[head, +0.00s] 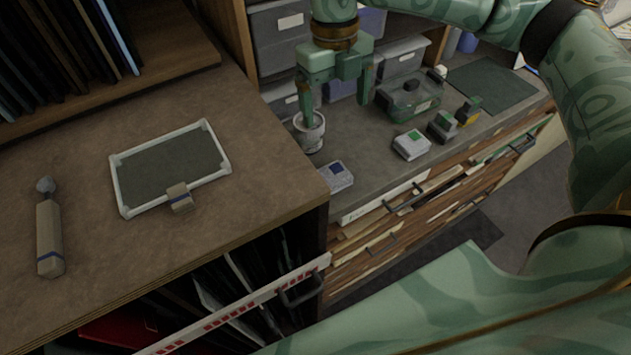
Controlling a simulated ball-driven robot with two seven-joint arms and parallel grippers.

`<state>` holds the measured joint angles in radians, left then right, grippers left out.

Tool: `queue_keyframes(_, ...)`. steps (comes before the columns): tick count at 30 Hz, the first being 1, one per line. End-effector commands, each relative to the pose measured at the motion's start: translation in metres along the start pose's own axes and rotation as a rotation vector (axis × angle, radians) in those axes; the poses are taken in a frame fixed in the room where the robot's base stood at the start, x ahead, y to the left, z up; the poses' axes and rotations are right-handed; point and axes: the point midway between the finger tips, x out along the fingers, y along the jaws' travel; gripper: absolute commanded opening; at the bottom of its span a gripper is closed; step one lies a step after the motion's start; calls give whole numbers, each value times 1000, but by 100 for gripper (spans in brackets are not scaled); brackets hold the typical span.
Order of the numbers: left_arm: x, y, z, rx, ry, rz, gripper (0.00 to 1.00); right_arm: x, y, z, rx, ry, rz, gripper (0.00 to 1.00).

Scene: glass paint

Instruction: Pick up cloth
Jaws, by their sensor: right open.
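No thing in the head view is plainly a cloth. A small tan folded-looking piece with a dark band (180,197) rests at the front edge of a white-framed tray (118,188) on the brown bench; I cannot tell whether it is cloth. My right gripper (336,100) is over the grey counter to the right, pointing down with its fingers apart. Its left finger is at a white cup (310,140) and overlaps the rim; I cannot tell whether it touches. Nothing shows between the fingers. My left gripper is out of view.
A tan handled tool with a round tip (49,238) lies at left. The grey counter holds a blue-grey box (336,177), a white-green box (411,145), small bottles (442,126), a clear green container (408,98) and a dark mat (495,84). Drawers (279,38) stand behind.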

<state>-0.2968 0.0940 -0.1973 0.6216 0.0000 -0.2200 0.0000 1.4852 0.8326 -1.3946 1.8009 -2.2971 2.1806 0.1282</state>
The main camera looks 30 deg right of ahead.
Motion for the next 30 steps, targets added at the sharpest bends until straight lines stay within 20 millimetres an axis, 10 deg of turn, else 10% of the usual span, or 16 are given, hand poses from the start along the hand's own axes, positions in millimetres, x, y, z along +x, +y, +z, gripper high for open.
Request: queue_keyframes(30,22,14,6,-2,-9,17,36,160,-8,-2,2,8,-1,89)
